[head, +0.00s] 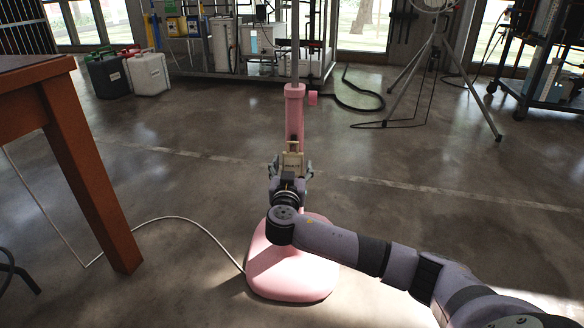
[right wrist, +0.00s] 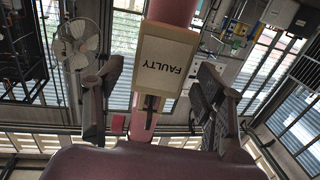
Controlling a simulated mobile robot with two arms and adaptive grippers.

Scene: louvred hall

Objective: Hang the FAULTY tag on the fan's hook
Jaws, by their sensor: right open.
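The pink fan's base (head: 290,270) stands on the floor, and its pink column (head: 295,115) rises upright from it. The pale FAULTY tag (head: 292,163) is in front of the column, just below a small brownish hook-like piece (head: 293,147). It appears to hang there, but the exact contact is too small to tell. In the right wrist view the tag (right wrist: 164,62) lies against the column, its lettering turned over. My right gripper (head: 290,172) is open around the tag, with its fingers (right wrist: 158,105) apart on both sides and clear of it. My left gripper is out of view.
A brown wooden table (head: 80,150) stands at the left. A white cable (head: 180,218) runs along the floor to the fan base. A tripod (head: 440,70) stands at the back right, and canisters (head: 150,73) stand at the back left. Floor around the fan is mostly clear.

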